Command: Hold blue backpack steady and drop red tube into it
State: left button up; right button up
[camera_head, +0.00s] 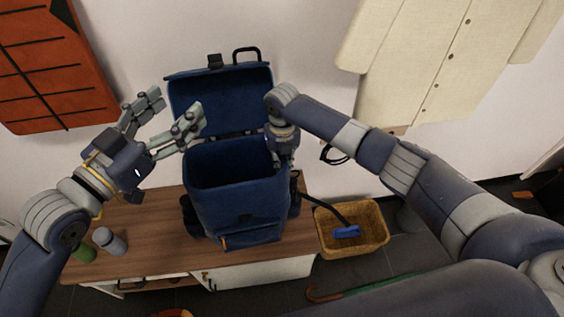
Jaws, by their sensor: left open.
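The blue backpack (240,205) stands upright on the wooden bench, its lid (220,97) raised against the wall and its dark mouth open toward me. My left gripper (180,106) is open and empty, with spread fingers left of and above the backpack's mouth, in front of the lid's left part. My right gripper (284,158) points down at the backpack's right rim; its fingers are small and partly hidden, so I cannot tell its jaw state or whether it touches the rim. I see no red tube; the backpack's inside is too dark to make out.
The wooden bench (140,245) holds a grey bottle (109,241) and a green item (83,252) at left. A wicker basket (368,240) with a blue-headed brush (346,232) is at right. A cream coat (450,60) and orange-red panel (50,65) hang on the wall.

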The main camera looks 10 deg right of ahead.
jog(key=shift+o, duration=1.2)
jog(key=shift+r, duration=0.1)
notch_tip(320, 180, up, 12)
jog(key=shift+f, duration=0.1)
